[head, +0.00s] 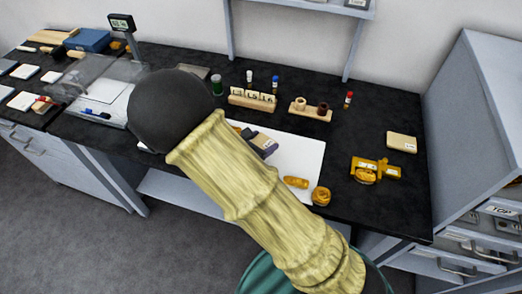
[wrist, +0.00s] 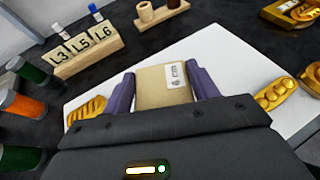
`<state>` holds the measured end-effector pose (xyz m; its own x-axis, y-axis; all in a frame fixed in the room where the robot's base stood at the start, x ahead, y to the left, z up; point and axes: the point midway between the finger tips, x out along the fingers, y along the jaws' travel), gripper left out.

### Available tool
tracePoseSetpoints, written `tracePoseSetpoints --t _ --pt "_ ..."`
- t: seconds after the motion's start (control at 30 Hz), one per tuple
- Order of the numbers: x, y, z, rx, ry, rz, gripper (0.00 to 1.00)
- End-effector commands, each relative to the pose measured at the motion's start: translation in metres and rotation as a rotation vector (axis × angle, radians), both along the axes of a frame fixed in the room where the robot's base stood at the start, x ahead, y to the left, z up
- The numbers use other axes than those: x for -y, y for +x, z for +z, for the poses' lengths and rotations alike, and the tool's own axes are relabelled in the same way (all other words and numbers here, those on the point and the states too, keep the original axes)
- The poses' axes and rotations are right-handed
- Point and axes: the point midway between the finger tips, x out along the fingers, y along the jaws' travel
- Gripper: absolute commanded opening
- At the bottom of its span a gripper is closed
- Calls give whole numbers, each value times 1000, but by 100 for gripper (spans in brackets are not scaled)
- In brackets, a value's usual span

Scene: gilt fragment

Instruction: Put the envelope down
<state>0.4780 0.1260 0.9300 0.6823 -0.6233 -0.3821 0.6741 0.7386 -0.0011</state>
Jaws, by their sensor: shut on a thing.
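My gripper (wrist: 163,78) is shut on a tan envelope (wrist: 164,92) with a small white label, held between its two purple fingers. The envelope is over the white sheet (wrist: 215,55); I cannot tell whether it touches the sheet. In the head view my gripper (head: 262,143) is partly hidden behind my arm, over the white sheet (head: 308,150) on the black bench. A similar tan envelope (head: 402,142) with a white label lies at the right of the bench.
Gilt pieces (head: 296,182) and (head: 320,196) lie at the sheet's right front. A yellow stand with a gilt piece (head: 372,170) is farther right. A wooden block with lettered tiles (head: 252,99) and a vial holder (head: 310,111) stand behind. Bare black bench lies right of the sheet.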

Motion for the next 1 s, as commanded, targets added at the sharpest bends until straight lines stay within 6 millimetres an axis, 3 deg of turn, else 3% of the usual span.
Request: tracePoseSetpoints --t 0.27,0.57,0.97,1.0 --pt "3 1 -4 -1 -1 -6 38" --pt "1 0 -40 -2 -3 -1 38" --pt "1 0 -45 0 0 -1 38" --pt "1 0 -44 0 0 -1 63"
